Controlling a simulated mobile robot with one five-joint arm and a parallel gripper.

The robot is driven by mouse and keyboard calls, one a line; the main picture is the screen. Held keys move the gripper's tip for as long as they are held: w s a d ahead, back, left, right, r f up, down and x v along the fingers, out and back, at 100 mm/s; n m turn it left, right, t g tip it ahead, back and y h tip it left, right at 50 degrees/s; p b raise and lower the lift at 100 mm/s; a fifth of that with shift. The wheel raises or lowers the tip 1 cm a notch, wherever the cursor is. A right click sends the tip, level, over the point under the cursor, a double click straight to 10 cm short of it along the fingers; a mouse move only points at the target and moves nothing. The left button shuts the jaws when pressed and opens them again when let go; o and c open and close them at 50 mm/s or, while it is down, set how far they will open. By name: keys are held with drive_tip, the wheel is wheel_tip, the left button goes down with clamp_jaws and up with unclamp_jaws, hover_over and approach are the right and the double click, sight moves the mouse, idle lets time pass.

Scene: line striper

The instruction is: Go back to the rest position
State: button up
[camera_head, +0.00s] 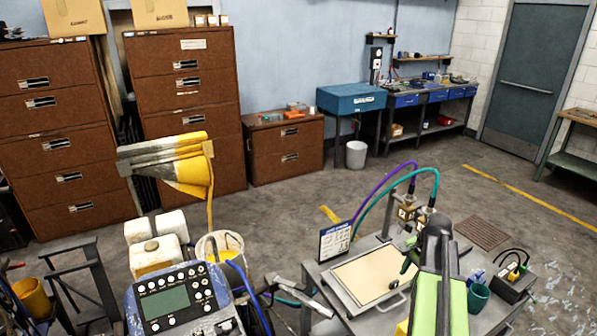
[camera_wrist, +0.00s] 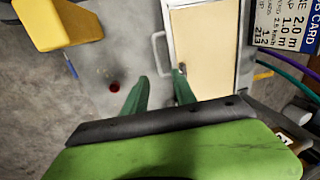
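My gripper (camera_wrist: 161,78) shows in the wrist view as two green fingers, apart with nothing between them. It is above the grey cart top (camera_wrist: 110,50), near the handle side of a grey-framed tray with a cream panel (camera_wrist: 205,45). In the head view my green and black arm (camera_head: 438,285) reaches over the cart from the lower edge, to the right of the cream panel (camera_head: 372,273).
A printed card (camera_head: 336,240) stands behind the tray, with purple and teal hoses (camera_head: 412,178) nearby. A teal cup (camera_head: 478,297) and black box (camera_head: 512,282) are at right. A control panel (camera_head: 178,300) is at left. Floor behind the cart is open.

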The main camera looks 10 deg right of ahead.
drive_tip(key=w+a+f+n+b, duration=0.2)
drive_tip(key=w+a+n, duration=0.1)
drive_tip(key=a, duration=0.9)
drive_tip(key=w+a+f+n+b, duration=0.1)
drive_tip(key=w+a+f+n, duration=0.15)
drive_tip(key=a, duration=0.95)
drive_tip(key=s+a+n+g+b, duration=0.1)
drive_tip(key=s+a+n+g, duration=0.1)
drive_tip(key=s+a+n, duration=0.5)
drive_tip(key=a+n, duration=0.2)
drive_tip(key=a, duration=0.3)
drive_tip(key=shift+a+f+h+b, duration=0.2)
drive_tip(key=shift+f+h+b, duration=0.1)
drive_tip(key=shift+f, duration=0.05)
drive_tip(key=shift+n, duration=0.25)
